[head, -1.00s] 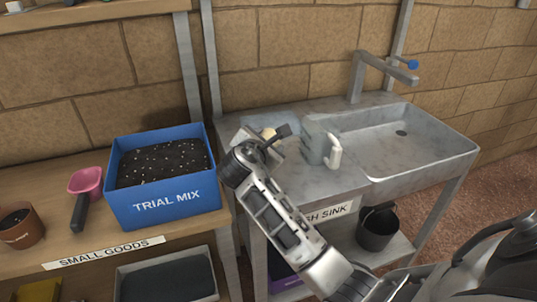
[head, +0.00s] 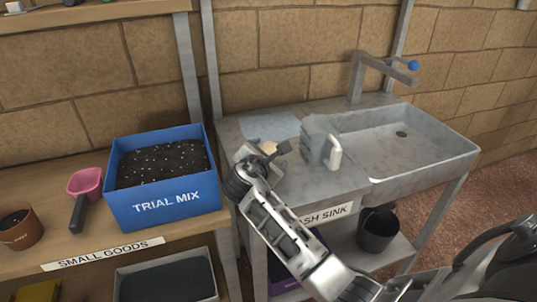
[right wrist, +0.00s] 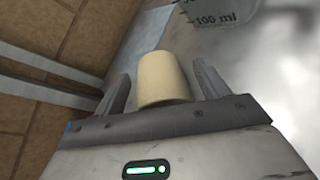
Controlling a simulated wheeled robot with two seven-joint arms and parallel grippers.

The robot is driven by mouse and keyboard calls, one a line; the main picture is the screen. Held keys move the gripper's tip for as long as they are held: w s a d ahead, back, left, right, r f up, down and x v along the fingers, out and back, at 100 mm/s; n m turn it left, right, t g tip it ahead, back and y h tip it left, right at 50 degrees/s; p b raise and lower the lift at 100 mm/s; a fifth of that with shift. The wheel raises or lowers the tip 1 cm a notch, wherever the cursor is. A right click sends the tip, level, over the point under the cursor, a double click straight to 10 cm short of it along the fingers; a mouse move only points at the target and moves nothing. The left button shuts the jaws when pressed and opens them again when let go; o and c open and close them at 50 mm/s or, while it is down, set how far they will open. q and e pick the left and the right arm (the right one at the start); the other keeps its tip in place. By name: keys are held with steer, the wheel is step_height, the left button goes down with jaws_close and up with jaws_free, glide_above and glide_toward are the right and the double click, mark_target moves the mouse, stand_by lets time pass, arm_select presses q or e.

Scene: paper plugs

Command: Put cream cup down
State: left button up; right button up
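The small cream cup (head: 268,147) is over the left part of the sink counter, partly hidden by my right gripper (head: 265,148). In the right wrist view the cup (right wrist: 163,79) is between the two fingers of my right gripper (right wrist: 161,82). A narrow gap shows on each side of it, so the fingers look open around it. I cannot tell whether its underside touches the counter. My left gripper is not in view.
A measuring jug (head: 316,148) stands close to the right of the gripper. A pale blue cloth (head: 270,124) lies behind the cup. The sink basin (head: 420,140) is farther right. A blue Trial Mix box (head: 165,205) stands on the left shelf.

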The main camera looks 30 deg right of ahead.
steer(key=shift+a+r, duration=0.1)
steer(key=shift+r, duration=0.1)
steer(key=v, duration=1.1)
steer(key=shift+s+a+r+p, duration=0.2)
steer(key=shift+p, duration=0.1)
